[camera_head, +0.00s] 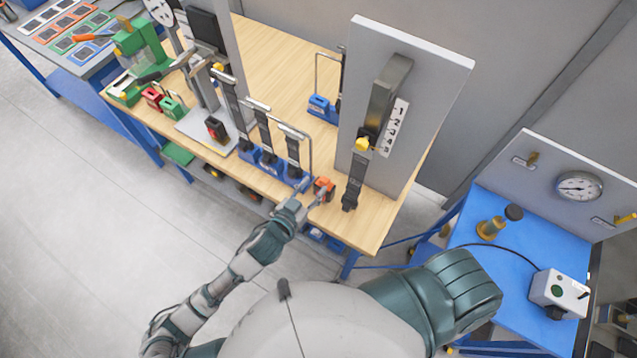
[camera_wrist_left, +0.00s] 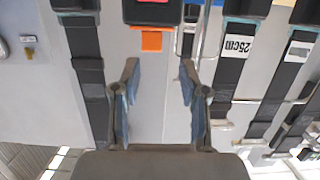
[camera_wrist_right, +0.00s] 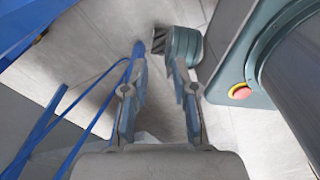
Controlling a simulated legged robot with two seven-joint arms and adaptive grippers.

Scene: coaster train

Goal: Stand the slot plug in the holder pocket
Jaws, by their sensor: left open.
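A small orange and dark piece (camera_head: 324,188), which looks like the slot plug, sits at the front edge of the wooden bench. In the left wrist view an orange tab (camera_wrist_left: 152,41) hangs under a dark block, ahead of the fingers. My left gripper (camera_head: 308,194) is open and empty, close beside this piece and apart from it in the wrist view (camera_wrist_left: 159,68). Blue holders (camera_head: 270,167) with upright black straps stand just left of it; I cannot tell which has the pocket. My right gripper (camera_wrist_right: 156,47) is open and empty over the floor, hidden in the head view.
A grey upright panel (camera_head: 430,80) with a black strap and a numbered strip stands right of the piece. Green and red tools (camera_head: 165,102) stand at the bench's left. A blue table (camera_head: 500,262) is at the right. Bare wood lies behind the holders.

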